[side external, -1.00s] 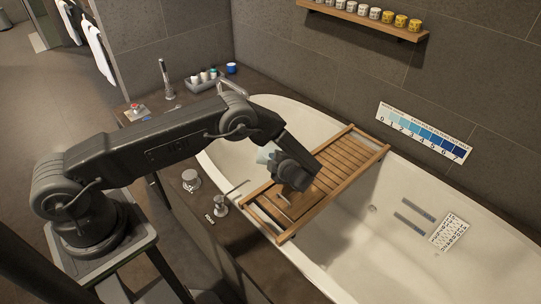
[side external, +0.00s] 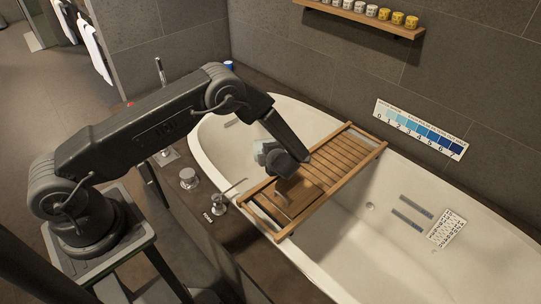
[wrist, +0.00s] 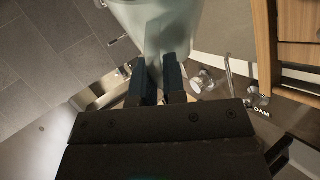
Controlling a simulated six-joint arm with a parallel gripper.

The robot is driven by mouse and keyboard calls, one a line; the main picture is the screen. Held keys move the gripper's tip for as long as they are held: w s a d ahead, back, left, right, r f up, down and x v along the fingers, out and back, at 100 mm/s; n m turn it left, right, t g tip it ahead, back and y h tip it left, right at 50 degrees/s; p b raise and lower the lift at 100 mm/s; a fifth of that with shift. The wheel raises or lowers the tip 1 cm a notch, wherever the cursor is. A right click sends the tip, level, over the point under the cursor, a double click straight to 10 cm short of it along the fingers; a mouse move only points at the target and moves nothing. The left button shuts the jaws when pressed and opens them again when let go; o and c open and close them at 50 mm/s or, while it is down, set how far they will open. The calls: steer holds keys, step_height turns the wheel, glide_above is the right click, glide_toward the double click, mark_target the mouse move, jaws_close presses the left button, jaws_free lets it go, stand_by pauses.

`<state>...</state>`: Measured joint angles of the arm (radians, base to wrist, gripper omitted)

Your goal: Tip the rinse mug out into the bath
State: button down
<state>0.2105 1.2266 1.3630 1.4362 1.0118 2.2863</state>
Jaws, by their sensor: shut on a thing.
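The rinse mug (side external: 262,152) is pale blue-green. My gripper (side external: 274,157) is shut on it and holds it in the air over the bath (side external: 330,245), just left of the wooden caddy. In the wrist view the mug (wrist: 158,22) fills the top middle, and the two dark fingers (wrist: 155,68) grip it. Its mouth and contents are not clear, and I cannot tell how far it is tilted.
A slatted wooden caddy (side external: 340,160) lies across the bath close to my gripper. Metal taps (side external: 219,203) stand on the dark left ledge. A shelf (side external: 370,22) with several cups and a blue scale chart (side external: 418,128) are on the wall.

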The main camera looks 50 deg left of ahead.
mark_target(255, 158)
steer(key=shift+s+a+r+n+t+h, duration=0.7)
steer(key=shift+r+n+t+h, duration=0.1)
steer(key=shift+n+h, duration=0.15)
steer(key=f+n+t+h, duration=0.1)
steer(key=s+a+f+n+t+h, duration=0.1)
steer(key=n+t+h, duration=0.1)
steer(key=s+f+n+t+h, duration=0.1)
steer(key=n+t, duration=0.1)
steer(key=shift+a+f+h, duration=0.2)
steer(key=shift+a+h, duration=0.05)
steer(key=shift+a, duration=0.1)
steer(key=shift+w+d+f+n+t+h, duration=0.15)
steer(key=shift+w+n+t+h, duration=0.05)
steer(key=shift+n+t, duration=0.25)
steer(key=shift+w+d+f+n+t+h, duration=0.1)
steer(key=shift+w+d+n+t+h, duration=0.1)
steer(key=shift+n+t, duration=0.25)
steer(key=shift+r, duration=0.1)
